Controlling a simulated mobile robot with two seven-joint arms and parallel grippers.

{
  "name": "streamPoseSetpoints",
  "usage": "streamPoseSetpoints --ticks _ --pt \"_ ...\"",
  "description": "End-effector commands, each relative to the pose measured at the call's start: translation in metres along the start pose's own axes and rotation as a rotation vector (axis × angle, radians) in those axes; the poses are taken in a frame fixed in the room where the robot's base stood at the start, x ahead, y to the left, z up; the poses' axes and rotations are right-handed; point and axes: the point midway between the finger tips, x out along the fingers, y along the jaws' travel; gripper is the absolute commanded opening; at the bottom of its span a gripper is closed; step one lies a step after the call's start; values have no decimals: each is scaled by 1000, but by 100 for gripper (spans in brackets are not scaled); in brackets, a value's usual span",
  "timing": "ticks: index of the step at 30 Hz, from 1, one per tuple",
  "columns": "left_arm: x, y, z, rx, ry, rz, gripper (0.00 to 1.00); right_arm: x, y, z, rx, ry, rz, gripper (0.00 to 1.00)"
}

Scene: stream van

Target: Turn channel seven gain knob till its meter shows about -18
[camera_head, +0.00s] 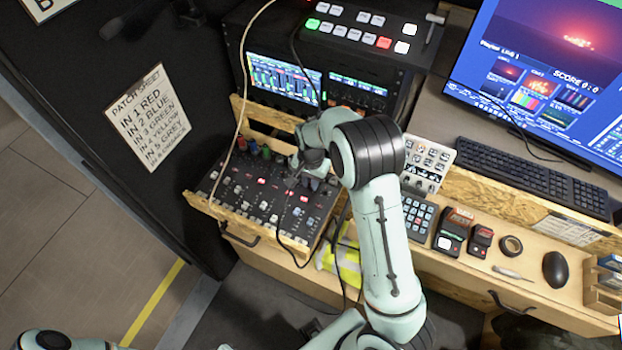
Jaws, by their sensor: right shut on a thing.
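The audio mixer (262,200) lies on a pull-out shelf below the screens, with rows of knobs, lit buttons and faders. Coloured knobs (254,149) stand along its top left. My right gripper (308,168) is at the mixer's upper right, shut on a knob there. The gripper and wrist hide that knob and its label, so I cannot tell its channel or pointer angle. The left meter screen (284,78) shows several coloured bars, and a second screen (357,94) is beside it. Their numbers are too small to read. My left gripper is out of view.
Cables run across the mixer. A button panel (427,165), a keypad (418,217), a keyboard (530,177), tape (511,246) and a mouse (556,270) lie to the right. A switcher (362,32) sits above the screens. A yellow cloth (345,262) lies below the mixer.

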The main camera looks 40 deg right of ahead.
Motion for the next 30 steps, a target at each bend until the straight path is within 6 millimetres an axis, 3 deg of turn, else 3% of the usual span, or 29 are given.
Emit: streamPoseSetpoints --ticks 15,30 --pt "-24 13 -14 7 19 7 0 -2 -1 -1 444 1 -1 0" --pt "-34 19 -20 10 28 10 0 -1 -1 -1 628 2 -2 0"
